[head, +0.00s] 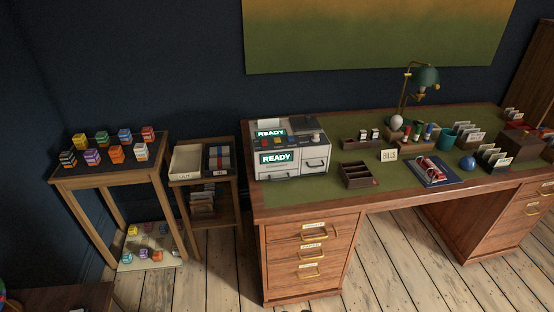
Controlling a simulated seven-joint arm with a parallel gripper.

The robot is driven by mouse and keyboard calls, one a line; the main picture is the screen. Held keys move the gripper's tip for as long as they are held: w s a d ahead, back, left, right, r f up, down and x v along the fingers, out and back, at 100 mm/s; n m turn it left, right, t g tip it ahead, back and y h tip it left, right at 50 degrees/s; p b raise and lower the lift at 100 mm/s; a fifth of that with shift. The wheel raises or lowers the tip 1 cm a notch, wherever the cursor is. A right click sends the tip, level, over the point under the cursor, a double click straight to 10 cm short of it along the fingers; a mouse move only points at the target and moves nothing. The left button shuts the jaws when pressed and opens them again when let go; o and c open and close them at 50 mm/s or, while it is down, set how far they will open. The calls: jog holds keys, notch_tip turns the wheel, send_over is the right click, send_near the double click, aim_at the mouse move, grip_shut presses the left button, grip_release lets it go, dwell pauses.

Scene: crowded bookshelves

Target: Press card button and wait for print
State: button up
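A pale grey printing machine (318,168) stands at the left end of the desk's green top. Its upper display (270,133) and its front display (276,157) both read READY in lit letters. A row of small coloured buttons (278,142) runs between the two displays. Their labels are too small to read, so I cannot tell which is the card button. No printed card shows clearly at the machine. My gripper is not in this view.
The wooden desk (405,187) also carries a lamp (428,77), a BILLS sign (389,155), a dark tray (359,176) and card holders (493,157). Left of it stand a low stand with an OUT tray (186,160) and a table (108,175) of coloured boxes.

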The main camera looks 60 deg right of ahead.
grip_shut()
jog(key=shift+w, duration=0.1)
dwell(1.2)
